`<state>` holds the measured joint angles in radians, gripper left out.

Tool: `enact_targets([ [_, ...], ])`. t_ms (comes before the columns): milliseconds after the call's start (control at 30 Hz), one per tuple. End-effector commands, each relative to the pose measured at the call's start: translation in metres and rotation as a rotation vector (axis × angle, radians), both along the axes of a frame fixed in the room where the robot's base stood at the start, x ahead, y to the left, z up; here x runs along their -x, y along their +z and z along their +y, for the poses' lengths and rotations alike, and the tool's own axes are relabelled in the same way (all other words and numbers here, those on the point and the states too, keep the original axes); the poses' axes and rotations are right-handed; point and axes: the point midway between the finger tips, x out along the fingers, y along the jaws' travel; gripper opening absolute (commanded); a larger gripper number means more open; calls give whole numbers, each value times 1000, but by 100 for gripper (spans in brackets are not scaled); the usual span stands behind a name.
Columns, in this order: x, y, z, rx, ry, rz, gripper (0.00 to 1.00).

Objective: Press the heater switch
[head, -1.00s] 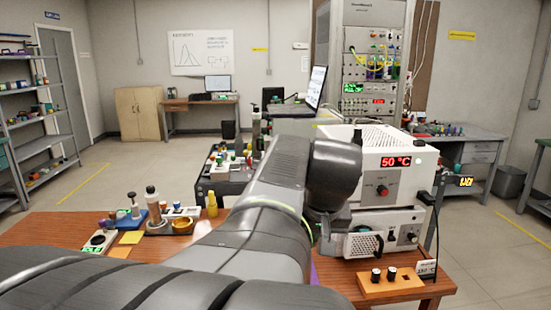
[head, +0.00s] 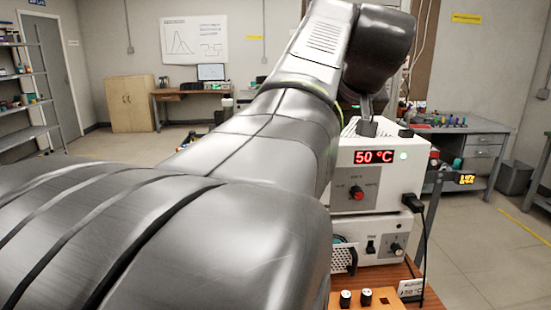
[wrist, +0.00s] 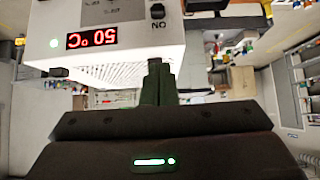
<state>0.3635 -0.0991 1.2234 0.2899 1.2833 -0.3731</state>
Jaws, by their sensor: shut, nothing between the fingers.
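The white heater unit (head: 396,184) stands on the right of the table, its red display reading 50 °C with a lit green lamp beside it.
A second white unit (head: 380,236) sits beneath, with a small black switch (head: 370,246) and a knob (head: 395,249). A black cable hangs at the right side. My arm hides most of the table.

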Motion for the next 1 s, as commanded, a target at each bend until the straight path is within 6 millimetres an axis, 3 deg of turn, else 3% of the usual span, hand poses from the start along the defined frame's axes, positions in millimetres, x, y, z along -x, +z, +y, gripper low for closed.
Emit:
enact_targets([
  [267, -17, -20, 1, -1, 1, 4, 0],
  [633, -72, -75, 3, -1, 1, 4, 0],
  [800, -71, -100, 2, 0, 0, 2, 0],
  [1000, -71, -111, 2, -1, -1, 1, 0],
])
